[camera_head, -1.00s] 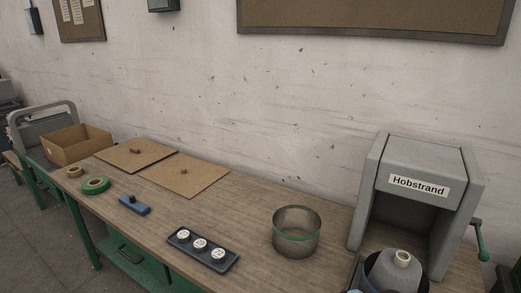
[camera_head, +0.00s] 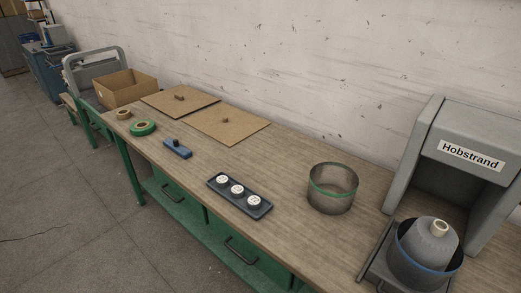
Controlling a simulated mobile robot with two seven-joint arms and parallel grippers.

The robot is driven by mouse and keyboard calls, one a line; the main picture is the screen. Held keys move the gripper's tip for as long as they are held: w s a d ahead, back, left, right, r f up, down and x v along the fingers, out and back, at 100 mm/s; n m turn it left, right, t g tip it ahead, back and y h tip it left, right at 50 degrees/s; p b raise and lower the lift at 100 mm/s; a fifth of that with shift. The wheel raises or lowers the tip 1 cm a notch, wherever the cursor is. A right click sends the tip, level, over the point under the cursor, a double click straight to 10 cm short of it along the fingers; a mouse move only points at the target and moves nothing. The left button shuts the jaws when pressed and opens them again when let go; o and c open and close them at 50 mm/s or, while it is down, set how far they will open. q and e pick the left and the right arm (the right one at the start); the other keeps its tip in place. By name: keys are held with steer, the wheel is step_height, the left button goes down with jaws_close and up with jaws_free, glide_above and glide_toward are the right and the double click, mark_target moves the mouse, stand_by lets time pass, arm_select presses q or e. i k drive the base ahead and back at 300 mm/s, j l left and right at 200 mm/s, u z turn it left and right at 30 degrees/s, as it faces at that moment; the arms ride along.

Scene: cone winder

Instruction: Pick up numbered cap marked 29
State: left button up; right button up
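Three round caps with white numbered tops stand in a row in a dark tray (camera_head: 264,210) on the wooden bench. They are the left cap (camera_head: 222,179), the middle cap (camera_head: 237,189) and the right cap (camera_head: 254,201). Their printed numbers are too small to read, so I cannot tell which is marked 29. Neither of my grippers shows in the head view.
On the bench (camera_head: 290,235) are a green-banded metal cylinder (camera_head: 332,190), a grey Hobstrand machine (camera_head: 440,125), a grey cone in a blue-rimmed pot (camera_head: 430,245), a blue block (camera_head: 177,150), a green tape roll (camera_head: 142,129), brown boards (camera_head: 228,127) and a cardboard box (camera_head: 125,90).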

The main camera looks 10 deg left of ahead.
mark_target(237, 191)
steer(key=i+j+z, duration=0.15)
steer(key=j, duration=0.35)
steer(key=i+j+z, duration=0.15)
steer(key=j, duration=0.35)
steer(key=i+j+z, duration=0.15)
steer(key=j, duration=0.35)
steer(key=i+j+z, duration=0.15)
steer(key=j, duration=0.4)
steer(key=i+j+z, duration=0.15)
steer(key=j, duration=0.4)
